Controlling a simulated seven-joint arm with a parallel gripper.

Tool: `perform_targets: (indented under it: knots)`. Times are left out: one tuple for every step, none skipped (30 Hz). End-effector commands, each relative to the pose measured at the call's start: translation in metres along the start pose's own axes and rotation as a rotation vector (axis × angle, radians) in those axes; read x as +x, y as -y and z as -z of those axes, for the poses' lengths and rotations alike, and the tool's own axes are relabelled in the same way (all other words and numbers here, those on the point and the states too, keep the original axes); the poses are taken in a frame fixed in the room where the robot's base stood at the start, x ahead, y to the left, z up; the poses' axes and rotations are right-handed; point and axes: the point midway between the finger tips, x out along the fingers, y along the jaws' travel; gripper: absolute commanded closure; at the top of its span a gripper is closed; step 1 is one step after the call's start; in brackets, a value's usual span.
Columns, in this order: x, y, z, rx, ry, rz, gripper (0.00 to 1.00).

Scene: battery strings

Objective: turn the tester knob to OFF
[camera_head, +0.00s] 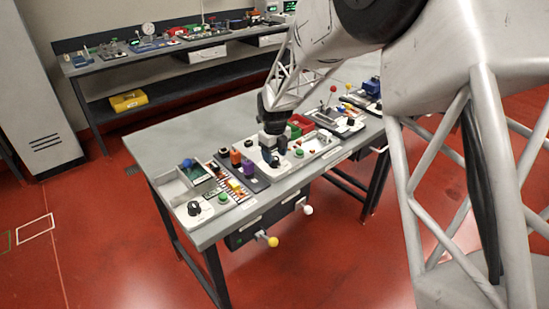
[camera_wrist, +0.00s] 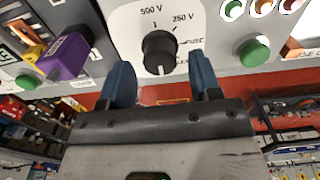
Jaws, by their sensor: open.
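The tester knob (camera_wrist: 160,48) is a round black dial on a white panel (camera_wrist: 205,20) in the wrist view. A white pointer mark on it faces the bottom of the picture. I can read "500 V" and "250 V" above it; other labels are partly hidden and I see no legible OFF. My gripper (camera_wrist: 161,78) is open, with one blue finger on each side of the knob; I cannot tell whether either touches it. In the head view my gripper (camera_head: 270,157) is low over the bench, and the knob there is hidden or too small to tell.
A purple connector (camera_wrist: 65,55) stands left of the knob and a green button (camera_wrist: 255,52) right of it. In the head view another black knob (camera_head: 194,208) is at the near left corner of the grey bench (camera_head: 180,140). Several other devices crowd its front edge.

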Motion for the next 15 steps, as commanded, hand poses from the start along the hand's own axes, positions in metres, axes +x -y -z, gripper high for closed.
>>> perform_targets:
  knots:
    - [-0.003,0.000,0.000,0.000,0.000,0.000,0.43]
    - [-0.005,0.000,0.000,0.000,0.000,0.000,0.43]
    - [-0.007,0.000,0.000,0.000,0.000,0.000,0.43]
    - [-0.009,0.000,0.000,0.000,0.000,0.000,0.43]
    - [-0.010,0.000,0.000,0.000,0.000,0.000,0.43]
    - [-0.012,0.000,0.000,0.000,0.000,0.000,0.43]
    - [-0.014,0.000,0.000,0.000,0.000,0.000,0.43]
    - [-0.015,0.000,0.000,0.000,0.000,0.000,0.43]
    - [-0.016,0.000,0.000,0.000,-0.001,0.000,0.43]
    - [-0.017,0.000,0.000,0.000,-0.001,0.000,0.43]
    - [-0.018,0.000,0.000,0.000,-0.001,0.000,0.43]
    - [-0.018,0.000,0.000,0.000,-0.001,0.000,0.43]
    - [-0.018,0.000,0.000,0.000,-0.001,0.000,0.43]
    - [-0.018,0.000,0.000,0.000,-0.001,0.000,0.43]
    - [-0.018,0.000,0.000,0.000,-0.001,-0.001,0.43]
